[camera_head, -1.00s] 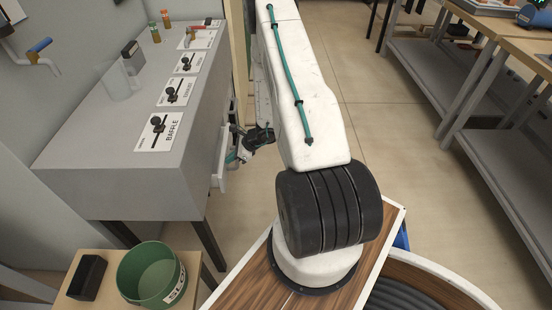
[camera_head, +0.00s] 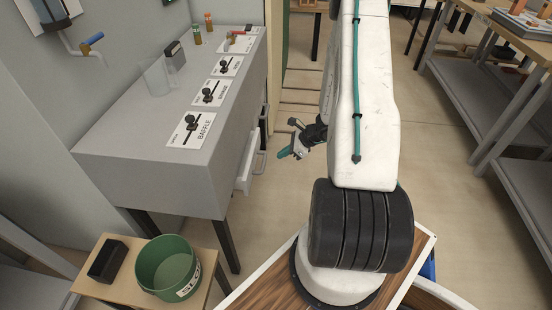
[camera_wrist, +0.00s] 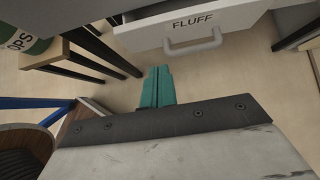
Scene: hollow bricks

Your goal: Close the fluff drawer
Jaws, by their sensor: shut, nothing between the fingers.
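The fluff drawer (camera_head: 246,168) is a white drawer that sticks out a little from the side of the grey cabinet (camera_head: 150,165). In the wrist view the drawer front (camera_wrist: 235,17) shows at the top, with the word FLUFF and a pale bar handle (camera_wrist: 193,46). My gripper (camera_head: 284,153) has teal fingers and is shut and empty. It is in the open space to the right of the drawer, apart from it. In the wrist view the shut fingertips (camera_wrist: 158,70) point up the picture, below and left of the handle, touching nothing.
Lever panels, including BAFFLE (camera_head: 193,129), and a clear beaker (camera_head: 157,76) are on the cabinet top. A small table (camera_head: 120,285) with a green tub (camera_head: 167,268) and a black box (camera_head: 108,259) stands front left. Benches (camera_head: 500,120) stand right. The floor between is clear.

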